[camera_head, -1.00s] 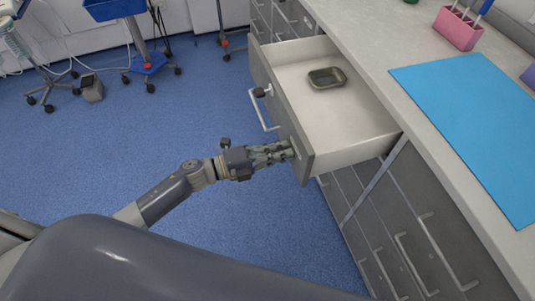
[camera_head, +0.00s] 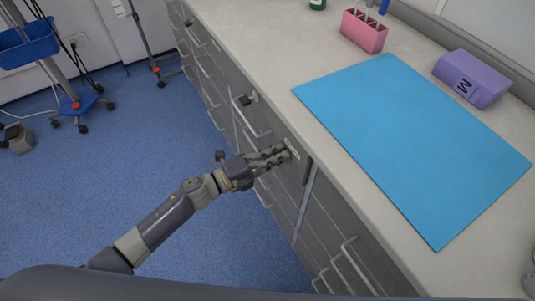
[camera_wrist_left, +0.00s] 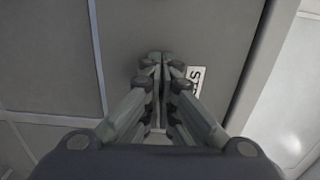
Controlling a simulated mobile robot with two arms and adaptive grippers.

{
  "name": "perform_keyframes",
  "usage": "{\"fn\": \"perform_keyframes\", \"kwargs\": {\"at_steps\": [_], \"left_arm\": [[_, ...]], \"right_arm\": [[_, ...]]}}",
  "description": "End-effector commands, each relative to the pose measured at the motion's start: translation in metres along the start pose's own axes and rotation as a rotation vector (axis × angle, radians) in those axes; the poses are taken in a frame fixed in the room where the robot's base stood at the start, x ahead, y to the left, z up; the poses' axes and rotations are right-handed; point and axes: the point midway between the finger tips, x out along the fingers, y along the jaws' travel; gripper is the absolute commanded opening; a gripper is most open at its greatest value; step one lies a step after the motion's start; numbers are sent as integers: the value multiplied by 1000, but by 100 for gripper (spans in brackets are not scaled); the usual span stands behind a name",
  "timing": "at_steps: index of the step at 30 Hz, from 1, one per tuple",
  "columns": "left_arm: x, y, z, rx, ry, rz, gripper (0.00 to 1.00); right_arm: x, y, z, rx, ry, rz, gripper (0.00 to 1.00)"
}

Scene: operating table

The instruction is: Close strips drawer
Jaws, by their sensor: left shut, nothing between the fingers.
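The strips drawer (camera_head: 273,128) is a grey front with a metal handle, in the top row of the cabinet under the counter. In the head view its front looks flush with the cabinet and its inside is hidden. My left gripper (camera_head: 287,152) is shut and empty, with its fingertips at the right part of the drawer front. In the left wrist view the shut fingers (camera_wrist_left: 160,58) point at the grey front (camera_wrist_left: 190,30), beside a white label (camera_wrist_left: 196,77) partly hidden by a finger.
A blue mat (camera_head: 410,140) lies on the pale counter (camera_head: 260,50), with a pink holder (camera_head: 363,30) and a purple box (camera_head: 470,78) behind it. Other drawers with bar handles (camera_head: 355,265) line the cabinet. The blue floor (camera_head: 130,170) at left is clear near my arm.

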Motion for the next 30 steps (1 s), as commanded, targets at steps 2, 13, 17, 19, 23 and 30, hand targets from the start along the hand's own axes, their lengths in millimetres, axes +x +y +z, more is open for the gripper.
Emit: {"fn": "perform_keyframes", "kwargs": {"at_steps": [2,13,17,19,23,30], "left_arm": [[5,0,-1,1,-1,0,0],[14,-1,-4,1,0,-2,0],[14,-2,-4,1,0,-3,0],[14,-2,-4,1,0,-4,0],[12,-2,-4,1,0,-4,0],[-23,1,-4,-1,-1,1,0]], "right_arm": [[0,-6,-1,2,1,-7,56],[0,-8,3,0,-3,-9,56],[0,-6,4,-1,-5,-7,56],[0,-4,5,-2,-6,-4,56],[0,2,6,-4,-7,2,56],[0,-1,4,-2,-5,-1,56]]}}
